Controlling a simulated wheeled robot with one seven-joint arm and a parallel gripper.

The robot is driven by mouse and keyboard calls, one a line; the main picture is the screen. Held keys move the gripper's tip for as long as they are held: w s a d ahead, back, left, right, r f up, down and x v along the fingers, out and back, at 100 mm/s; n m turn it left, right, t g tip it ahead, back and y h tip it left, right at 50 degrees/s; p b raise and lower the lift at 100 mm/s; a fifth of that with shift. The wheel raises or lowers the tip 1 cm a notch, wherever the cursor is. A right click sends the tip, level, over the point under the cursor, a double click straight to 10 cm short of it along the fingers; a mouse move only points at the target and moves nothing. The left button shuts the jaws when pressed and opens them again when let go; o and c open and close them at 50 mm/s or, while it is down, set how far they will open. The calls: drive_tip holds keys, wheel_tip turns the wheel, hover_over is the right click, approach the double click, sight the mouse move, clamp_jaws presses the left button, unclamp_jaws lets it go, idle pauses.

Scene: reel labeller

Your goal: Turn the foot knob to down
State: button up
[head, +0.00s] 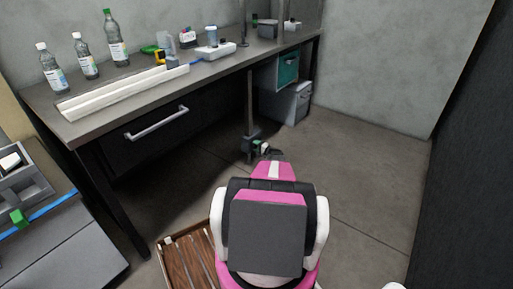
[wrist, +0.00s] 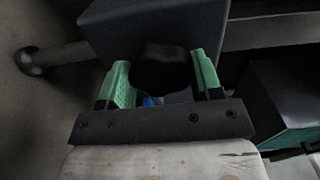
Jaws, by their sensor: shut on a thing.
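The foot knob (wrist: 162,68) is a black rounded knob on the near face of a dark block (wrist: 125,22) in the wrist view. My gripper (wrist: 163,82) has its two green fingers on either side of the knob and is shut on it. In the head view the dark block (head: 250,138) sits low on a thin upright post, close to the floor. The knob is hidden in the head view. I cannot make out any mark on the knob.
The bench (head: 215,66) above carries bottles, a white channel and small devices. A grey bin (head: 288,104) stands under it, right of the post. A wooden crate (head: 165,262) is on the floor at front left. The floor (head: 365,165) to the right is clear.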

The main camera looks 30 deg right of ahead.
drive_tip(key=shift+s, duration=0.1)
drive_tip(key=o, duration=0.9)
drive_tip(key=v, duration=1)
drive_tip(key=shift+s+d+f, duration=0.1)
drive_tip(key=shift+s+d, duration=0.05)
drive_tip(key=shift+s, duration=0.15)
